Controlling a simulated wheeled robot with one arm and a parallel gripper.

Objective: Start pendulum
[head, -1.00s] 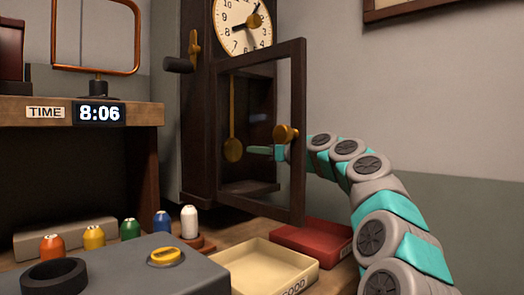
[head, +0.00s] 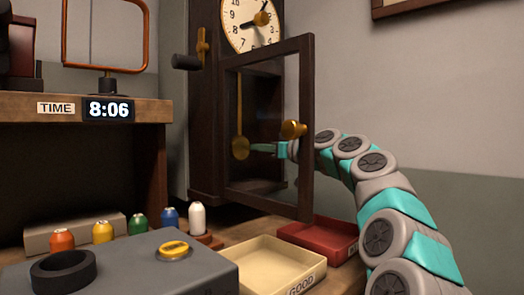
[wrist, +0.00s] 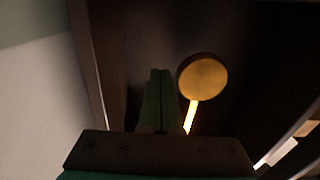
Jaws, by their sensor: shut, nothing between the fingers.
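The tall dark clock (head: 205,110) stands at the back with its door (head: 308,150) swung open, a brass knob (head: 293,129) on the door frame. The pendulum, a brass rod with a round bob (head: 240,148), hangs about upright inside the case. My gripper (head: 257,147) is seen through the door frame, its shut, empty fingers pointing at the bob from the right. In the wrist view the fingertips (wrist: 160,72) are just left of the bob (wrist: 203,77). A small gap shows in that picture; I cannot tell the depth between them.
A cream GOOD tray (head: 268,262) and a red tray (head: 318,240) lie below the door. A grey box (head: 130,268) with a yellow button and several coloured spools stand at the lower left. A shelf (head: 60,110) with an 8:06 display is at left.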

